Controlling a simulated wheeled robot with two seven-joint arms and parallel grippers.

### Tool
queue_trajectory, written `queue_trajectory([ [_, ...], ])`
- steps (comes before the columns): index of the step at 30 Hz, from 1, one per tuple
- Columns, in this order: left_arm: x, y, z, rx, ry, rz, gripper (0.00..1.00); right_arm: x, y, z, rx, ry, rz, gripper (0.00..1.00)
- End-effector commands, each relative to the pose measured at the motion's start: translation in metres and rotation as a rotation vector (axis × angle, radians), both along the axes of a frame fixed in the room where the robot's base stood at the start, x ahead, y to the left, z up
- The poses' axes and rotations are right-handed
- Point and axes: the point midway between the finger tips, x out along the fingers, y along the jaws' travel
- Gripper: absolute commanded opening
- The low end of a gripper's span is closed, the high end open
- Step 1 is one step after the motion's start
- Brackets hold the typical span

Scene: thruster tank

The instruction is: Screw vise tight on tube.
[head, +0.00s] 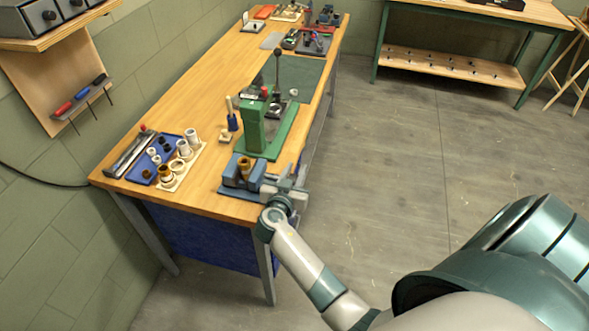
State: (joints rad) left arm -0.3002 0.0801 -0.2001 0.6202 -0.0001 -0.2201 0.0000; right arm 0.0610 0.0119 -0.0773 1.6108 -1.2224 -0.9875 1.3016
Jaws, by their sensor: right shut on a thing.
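The blue vise (230,178) is fixed at the near right corner of the wooden workbench. A short brass-coloured tube (244,165) stands upright between its jaws. From this far I cannot tell whether both jaws touch the tube. My right arm reaches in from the lower right, and my right gripper (291,187) is at the screw end of the vise, beyond the bench edge. It is shut on what appears to be the vise handle, which is mostly hidden by the gripper. My left gripper is not in view.
A green arbor press (253,128) stands just behind the vise. To the left are a blue tray (171,150) of small parts and a board with pale cylinders (183,147). The floor (400,190) right of the bench is clear.

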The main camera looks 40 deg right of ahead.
Motion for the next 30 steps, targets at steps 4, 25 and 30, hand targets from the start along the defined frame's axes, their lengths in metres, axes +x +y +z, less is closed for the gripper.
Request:
queue_trajectory([
  [4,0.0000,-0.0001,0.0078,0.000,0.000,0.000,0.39,-0.0039,-0.0033,-0.0045,0.059,0.057,-0.010,0.04],
  [25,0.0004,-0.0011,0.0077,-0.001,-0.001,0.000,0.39,-0.0025,-0.0026,-0.0057,0.071,0.068,-0.005,0.39],
  [30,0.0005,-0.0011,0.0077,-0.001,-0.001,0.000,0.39,-0.0018,-0.0018,-0.0051,0.072,0.067,-0.003,0.39],
])
